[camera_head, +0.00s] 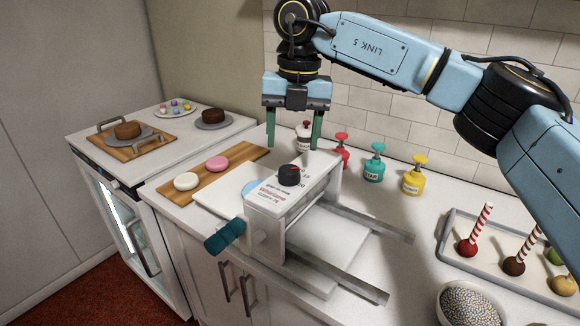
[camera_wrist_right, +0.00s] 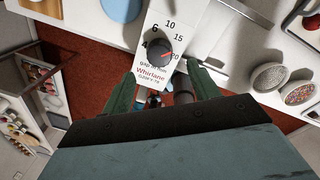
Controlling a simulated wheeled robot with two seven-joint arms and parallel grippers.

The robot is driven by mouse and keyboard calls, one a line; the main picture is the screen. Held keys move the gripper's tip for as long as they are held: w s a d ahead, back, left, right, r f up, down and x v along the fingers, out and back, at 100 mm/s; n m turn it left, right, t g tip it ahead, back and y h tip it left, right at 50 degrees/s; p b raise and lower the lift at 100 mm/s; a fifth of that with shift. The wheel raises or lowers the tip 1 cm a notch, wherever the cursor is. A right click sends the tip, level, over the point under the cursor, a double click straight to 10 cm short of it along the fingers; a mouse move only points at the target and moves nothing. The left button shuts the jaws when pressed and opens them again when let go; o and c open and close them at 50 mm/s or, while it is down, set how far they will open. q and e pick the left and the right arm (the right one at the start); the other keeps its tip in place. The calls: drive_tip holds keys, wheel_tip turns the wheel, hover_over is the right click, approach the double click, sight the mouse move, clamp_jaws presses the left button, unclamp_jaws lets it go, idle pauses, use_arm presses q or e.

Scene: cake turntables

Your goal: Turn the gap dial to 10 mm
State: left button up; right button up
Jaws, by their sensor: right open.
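My right gripper (camera_head: 293,141) is open and points down above the dial, with clear space between fingertips and knob. In the wrist view its fingers (camera_wrist_right: 160,74) lie either side of the dial, apart from it. My left gripper is out of view.
A teal handle (camera_head: 225,237) sticks out at the sheeter's front left. Red, teal (camera_head: 374,163) and yellow (camera_head: 415,176) pump bottles stand behind.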

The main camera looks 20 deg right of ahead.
sight(290, 169)
drive_tip(key=f, duration=0.6)
drive_tip(key=shift+a+f, duration=0.25)
drive_tip(key=shift+w, duration=0.1)
drive_tip(key=c, duration=1)
